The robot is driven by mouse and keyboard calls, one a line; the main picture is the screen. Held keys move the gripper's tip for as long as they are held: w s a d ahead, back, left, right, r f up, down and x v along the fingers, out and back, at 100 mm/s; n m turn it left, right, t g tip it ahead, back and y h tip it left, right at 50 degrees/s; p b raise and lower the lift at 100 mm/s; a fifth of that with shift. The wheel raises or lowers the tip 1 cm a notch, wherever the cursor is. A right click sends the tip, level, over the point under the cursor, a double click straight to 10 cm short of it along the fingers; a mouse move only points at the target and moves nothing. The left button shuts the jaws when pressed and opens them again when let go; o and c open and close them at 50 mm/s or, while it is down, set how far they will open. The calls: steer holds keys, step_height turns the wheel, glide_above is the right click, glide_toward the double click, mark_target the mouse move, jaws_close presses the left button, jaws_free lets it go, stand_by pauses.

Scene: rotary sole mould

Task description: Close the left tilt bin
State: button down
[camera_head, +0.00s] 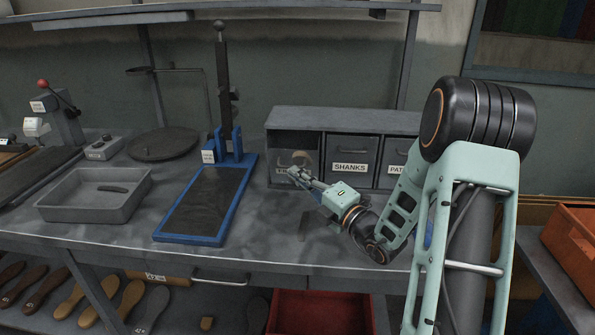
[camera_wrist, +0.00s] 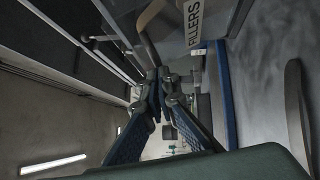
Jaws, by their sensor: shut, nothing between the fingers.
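The left tilt bin (camera_head: 281,171) is in the left bay of the grey bin cabinet (camera_head: 340,118). Its front is tilted outward, and a pale item shows inside. Its label, partly hidden by my gripper in the head view, reads FILLERS in the wrist view (camera_wrist: 193,25). My gripper (camera_head: 292,171) is shut and empty, with its fingertips at the bin's front. In the wrist view the fingers (camera_wrist: 157,78) come together close to the bin; I cannot tell whether they touch it.
The SHANKS bin (camera_head: 351,153) beside it is closed; the bin right of that is partly behind my arm. A blue-framed press (camera_head: 207,203) and a grey tray (camera_head: 95,194) stand left on the bench. The bench top in front of the cabinet is mostly clear.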

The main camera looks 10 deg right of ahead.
mark_target(302, 152)
steer(key=w+r+m+p, duration=0.1)
steer(key=p, duration=0.3)
steer(key=w+d+r+m+g+h+p, duration=0.1)
steer(key=r+p, duration=0.1)
steer(key=p, duration=0.3)
steer(key=shift+w+r, duration=0.2)
steer(key=shift+w, duration=0.15)
steer(key=p, duration=0.1)
steer(key=w+g+p, duration=0.1)
steer(key=p, duration=0.1)
steer(key=shift+w+d+r+m+h, duration=0.1)
steer(key=shift+d+r+m+h, duration=0.1)
steer(key=shift+r+m+h, duration=0.15)
steer(key=shift+w+d+f+m+g+p, duration=0.15)
steer(key=shift+w+m+g+p, duration=0.35)
steer(key=shift+p, duration=0.95)
steer(key=shift+w, duration=0.1)
